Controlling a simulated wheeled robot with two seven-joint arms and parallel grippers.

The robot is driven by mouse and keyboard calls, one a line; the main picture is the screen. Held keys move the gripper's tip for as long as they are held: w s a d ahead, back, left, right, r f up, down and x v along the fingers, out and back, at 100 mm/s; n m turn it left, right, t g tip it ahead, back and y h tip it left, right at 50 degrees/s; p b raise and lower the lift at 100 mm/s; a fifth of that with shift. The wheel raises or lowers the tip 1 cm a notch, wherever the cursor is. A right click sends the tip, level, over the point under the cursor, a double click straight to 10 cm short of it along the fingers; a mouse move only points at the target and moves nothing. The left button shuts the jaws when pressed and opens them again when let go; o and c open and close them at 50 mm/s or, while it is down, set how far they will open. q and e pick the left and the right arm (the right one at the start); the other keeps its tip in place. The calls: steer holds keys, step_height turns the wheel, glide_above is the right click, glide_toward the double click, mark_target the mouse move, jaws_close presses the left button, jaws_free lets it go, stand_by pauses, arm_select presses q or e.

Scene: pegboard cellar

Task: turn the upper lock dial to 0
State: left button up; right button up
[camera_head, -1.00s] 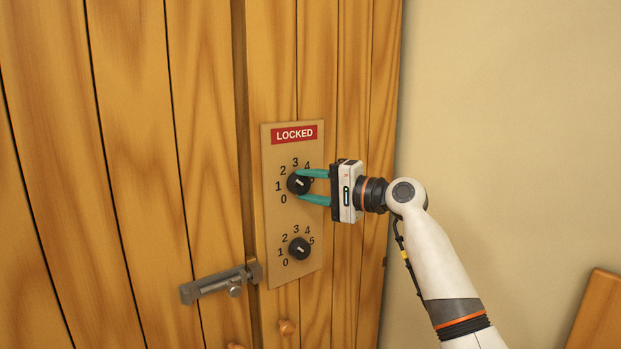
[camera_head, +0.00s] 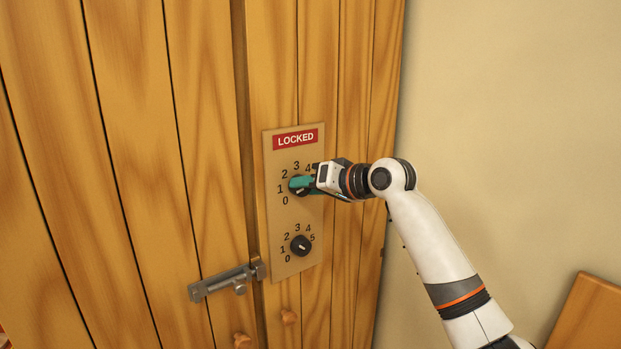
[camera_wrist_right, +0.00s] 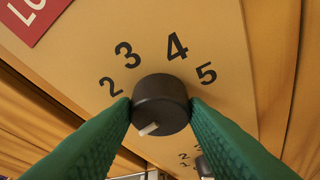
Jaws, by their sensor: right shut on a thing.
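The upper lock dial (camera_head: 300,191) is a round black knob on the tan lock plate (camera_head: 283,222). My right gripper (camera_head: 301,184) is shut on it, with teal fingers that partly cover it in the head view. In the right wrist view, the fingers press on both sides of the dial (camera_wrist_right: 160,103). Its white mark points to the lower left there. The numbers 2, 3, 4 and 5 show around it; 0 and 1 are hidden there, so I cannot tell the exact setting. A red sign (camera_head: 295,139) reads LOCKED. My left gripper is not in view.
The lower dial (camera_head: 300,246) sits on the same plate, clear of the gripper. A grey metal bolt (camera_head: 226,281) is to the lower left on the wooden door (camera_head: 130,150). A bare beige wall (camera_head: 500,120) lies right.

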steer(key=shift+s+a+r+n+t+h+p, duration=0.1)
steer(key=shift+n+t+h+p, duration=0.2)
steer(key=shift+n+h+p, duration=0.55)
steer(key=shift+a+n+t+h+p, duration=0.1)
steer(key=shift+n+t+h+p, duration=0.3)
steer(key=shift+n, duration=0.75)
steer(key=o, duration=1)
steer(key=shift+c, duration=0.2)
steer(key=b+v, duration=0.3)
steer(key=v, duration=0.9)
